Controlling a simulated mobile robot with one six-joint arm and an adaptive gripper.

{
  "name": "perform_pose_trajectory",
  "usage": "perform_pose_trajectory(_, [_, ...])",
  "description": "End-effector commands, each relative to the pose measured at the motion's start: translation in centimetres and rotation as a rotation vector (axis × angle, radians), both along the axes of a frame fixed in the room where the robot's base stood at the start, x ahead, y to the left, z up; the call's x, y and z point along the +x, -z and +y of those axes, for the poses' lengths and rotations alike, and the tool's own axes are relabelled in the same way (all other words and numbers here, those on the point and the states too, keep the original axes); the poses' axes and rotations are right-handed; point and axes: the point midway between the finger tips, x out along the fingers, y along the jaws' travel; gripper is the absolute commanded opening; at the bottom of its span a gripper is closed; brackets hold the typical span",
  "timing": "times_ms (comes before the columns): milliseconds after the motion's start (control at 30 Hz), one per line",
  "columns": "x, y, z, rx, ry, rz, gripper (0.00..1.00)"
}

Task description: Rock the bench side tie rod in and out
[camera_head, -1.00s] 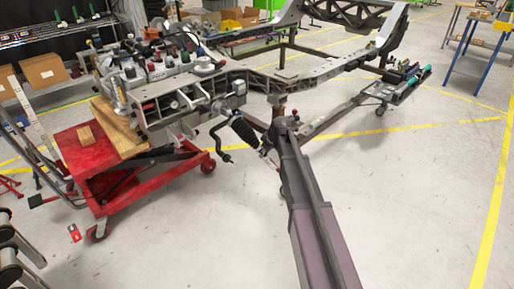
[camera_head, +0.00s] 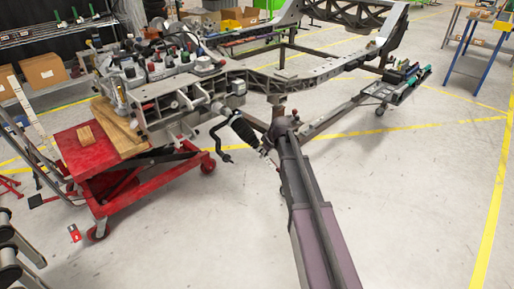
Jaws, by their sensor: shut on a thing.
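The tie rod shows as a black ribbed boot (camera_head: 242,128) sticking out toward me from the bench side of the grey chassis fixture (camera_head: 182,99). Its outer end slopes down to the right. My gripper (camera_head: 266,152) is at that outer end, beside the wrist of my arm, and is shut on the tie rod. The fingers are small and partly hidden, so the exact contact is unclear. A black curved bar (camera_head: 221,142) hangs just left of the boot, apart from my gripper.
A red lift cart (camera_head: 90,160) with wooden blocks (camera_head: 118,130) stands under the fixture at the left. The chassis frame (camera_head: 320,72) extends behind my arm. A tool tray (camera_head: 400,85) is at the right.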

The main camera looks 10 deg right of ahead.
Motion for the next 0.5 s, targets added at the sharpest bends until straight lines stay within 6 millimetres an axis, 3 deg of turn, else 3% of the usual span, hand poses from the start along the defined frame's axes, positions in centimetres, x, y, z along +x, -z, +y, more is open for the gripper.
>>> perform_pose_trajectory(500, [0.73, -0.03, 0.83, 0.006, -0.005, 0.002, 0.00])
